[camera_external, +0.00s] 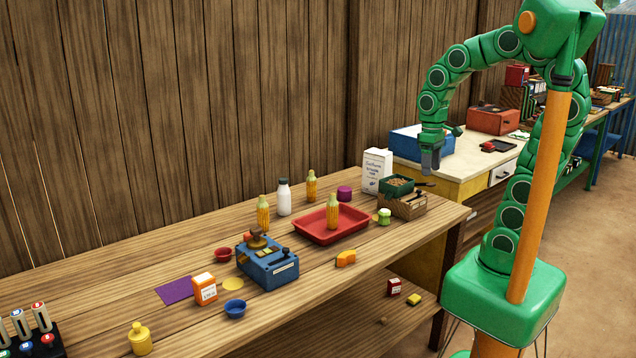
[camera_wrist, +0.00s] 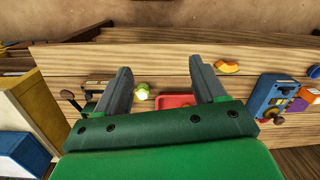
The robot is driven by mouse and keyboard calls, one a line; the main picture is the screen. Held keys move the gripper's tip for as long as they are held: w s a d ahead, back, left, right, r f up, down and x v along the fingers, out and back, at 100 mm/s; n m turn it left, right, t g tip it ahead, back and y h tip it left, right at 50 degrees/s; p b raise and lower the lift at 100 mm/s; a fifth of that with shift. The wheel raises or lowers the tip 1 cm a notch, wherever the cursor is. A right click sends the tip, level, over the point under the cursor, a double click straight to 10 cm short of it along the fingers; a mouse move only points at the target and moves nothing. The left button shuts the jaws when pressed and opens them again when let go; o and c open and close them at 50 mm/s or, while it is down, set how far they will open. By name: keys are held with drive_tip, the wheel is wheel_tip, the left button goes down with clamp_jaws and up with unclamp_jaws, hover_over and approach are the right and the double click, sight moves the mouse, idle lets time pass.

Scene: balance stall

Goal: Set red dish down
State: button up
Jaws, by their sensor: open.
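A small red dish (camera_external: 223,254) stands upright on the wooden table (camera_external: 330,290), just left of the blue balance box (camera_external: 268,270). A brass-coloured piece with small parts sits on top of the box. My gripper (camera_external: 431,166) is high above the far right end of the table, well apart from the dish. In the wrist view my gripper (camera_wrist: 161,68) has its two fingers spread, with nothing held between them. The wrist view also shows the blue box (camera_wrist: 268,95) at the right; I cannot surely make out the red dish there.
A blue bowl (camera_external: 235,308), an orange-white box (camera_external: 204,289) and a purple sheet (camera_external: 175,290) are near the dish.

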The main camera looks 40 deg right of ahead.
drive_tip(key=s+d+f+m, duration=0.2)
drive_tip(key=s+d, duration=0.2)
drive_tip(key=s, duration=0.7)
drive_tip(key=shift+s+g, duration=0.2)
drive_tip(key=shift+g, duration=0.2)
